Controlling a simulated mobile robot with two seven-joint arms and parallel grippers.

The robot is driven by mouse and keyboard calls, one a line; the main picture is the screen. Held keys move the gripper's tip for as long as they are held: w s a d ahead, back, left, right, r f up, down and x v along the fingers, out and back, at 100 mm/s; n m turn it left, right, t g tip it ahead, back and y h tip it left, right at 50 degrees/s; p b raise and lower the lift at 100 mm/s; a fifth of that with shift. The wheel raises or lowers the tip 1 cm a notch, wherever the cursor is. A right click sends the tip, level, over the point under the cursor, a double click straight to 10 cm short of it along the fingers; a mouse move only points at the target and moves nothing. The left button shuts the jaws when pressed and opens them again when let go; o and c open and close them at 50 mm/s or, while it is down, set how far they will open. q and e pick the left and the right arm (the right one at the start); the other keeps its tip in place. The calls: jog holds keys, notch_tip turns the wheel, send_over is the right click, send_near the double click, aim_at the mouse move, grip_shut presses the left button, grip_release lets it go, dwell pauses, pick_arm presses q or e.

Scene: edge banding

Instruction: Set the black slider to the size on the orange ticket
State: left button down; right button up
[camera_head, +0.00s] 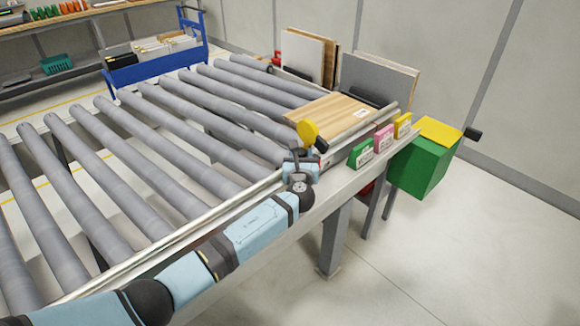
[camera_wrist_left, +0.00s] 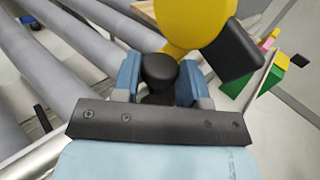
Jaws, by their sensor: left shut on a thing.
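My left gripper (camera_head: 300,168) is at the near side rail of the roller conveyor. In the left wrist view its blue fingers (camera_wrist_left: 158,86) are shut on a black knob (camera_wrist_left: 158,68), which I take to be the black slider. A yellow disc (camera_head: 307,132) with a black block (camera_head: 321,146) stands just beyond the fingers; the disc (camera_wrist_left: 190,22) also shows in the wrist view. A yellow-orange ticket (camera_head: 403,125) stands on the rail ledge, beside a pink ticket (camera_head: 384,138) and a green ticket (camera_head: 361,153). Their print is too small to read. My right gripper is not in view.
A wooden board (camera_head: 335,112) with a white label lies on the conveyor rollers (camera_head: 150,150) behind the disc. Grey and brown panels (camera_head: 375,78) stand at the back. A green box (camera_head: 422,168) with a yellow top is at the right. The floor at front right is clear.

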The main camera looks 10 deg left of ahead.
pick_arm(q)
jog(key=shift+w+d, duration=0.1)
jog(key=shift+w, duration=0.05)
jog(key=c, duration=1)
grip_release()
jog(key=s, duration=0.4)
jog(key=s+d, duration=0.1)
jog(key=s, duration=0.8)
jog(key=shift+s+d, duration=0.3)
jog(key=shift+s, duration=0.05)
